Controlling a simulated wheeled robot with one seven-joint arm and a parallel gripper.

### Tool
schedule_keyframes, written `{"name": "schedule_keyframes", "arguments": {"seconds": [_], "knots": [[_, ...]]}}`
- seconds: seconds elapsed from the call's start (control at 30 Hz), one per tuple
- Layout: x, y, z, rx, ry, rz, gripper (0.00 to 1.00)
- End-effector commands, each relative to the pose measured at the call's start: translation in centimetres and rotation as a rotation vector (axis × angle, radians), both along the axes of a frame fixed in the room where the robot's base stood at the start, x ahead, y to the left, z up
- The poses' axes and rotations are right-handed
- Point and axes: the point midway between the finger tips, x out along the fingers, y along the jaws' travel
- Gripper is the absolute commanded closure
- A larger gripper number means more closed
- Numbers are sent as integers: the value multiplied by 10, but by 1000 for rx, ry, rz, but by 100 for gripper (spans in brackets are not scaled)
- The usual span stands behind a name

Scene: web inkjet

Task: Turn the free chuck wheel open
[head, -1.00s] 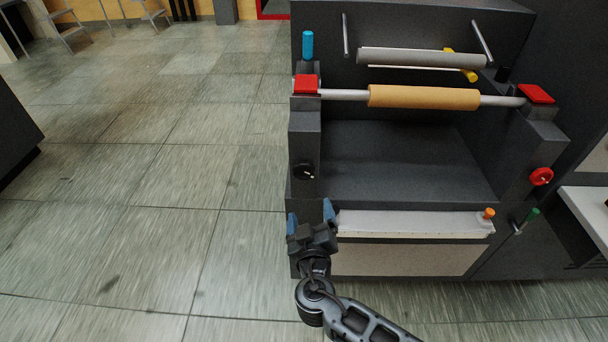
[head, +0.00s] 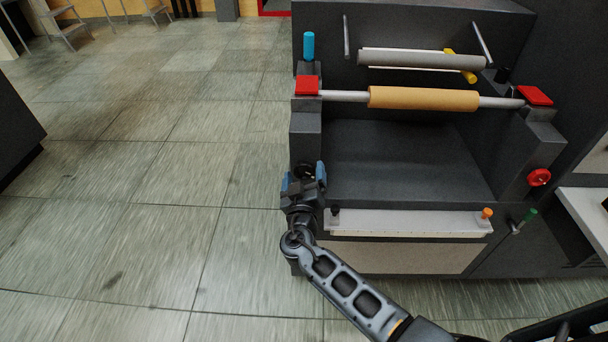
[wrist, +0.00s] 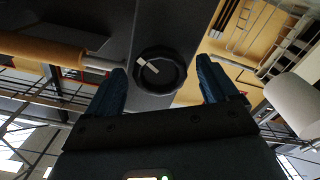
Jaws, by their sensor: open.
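A round black wheel with a white mark (wrist: 160,70) sits on the front of the machine's left post. In the head view it (head: 305,170) is mostly hidden by my gripper. My gripper (head: 303,177) is open, its blue fingers pointing up toward this wheel. In the wrist view the wheel shows between and beyond the fingertips (wrist: 162,72); I cannot tell whether they touch it. A red wheel (head: 539,177) sits on the right post. I cannot tell from the pictures which wheel is the free chuck's.
A shaft with a tan roll (head: 424,98) lies between red-topped chucks (head: 307,86) (head: 535,95). A blue handle (head: 309,46) stands above the left post. A pale ledge with an orange knob (head: 487,213) juts out below. The floor (head: 170,190) at left is clear.

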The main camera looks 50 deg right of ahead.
Motion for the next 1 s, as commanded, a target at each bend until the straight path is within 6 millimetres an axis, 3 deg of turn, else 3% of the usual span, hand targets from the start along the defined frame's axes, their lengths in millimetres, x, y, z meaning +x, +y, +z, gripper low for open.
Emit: {"name": "schedule_keyframes", "arguments": {"seconds": [0.17, 0.77, 1.0], "knots": [[0, 0, 0, 0, 0, 0, 13], [0, 0, 0, 0, 0, 1, 69], [0, 0, -1, -12, 16, 1, 69]]}}
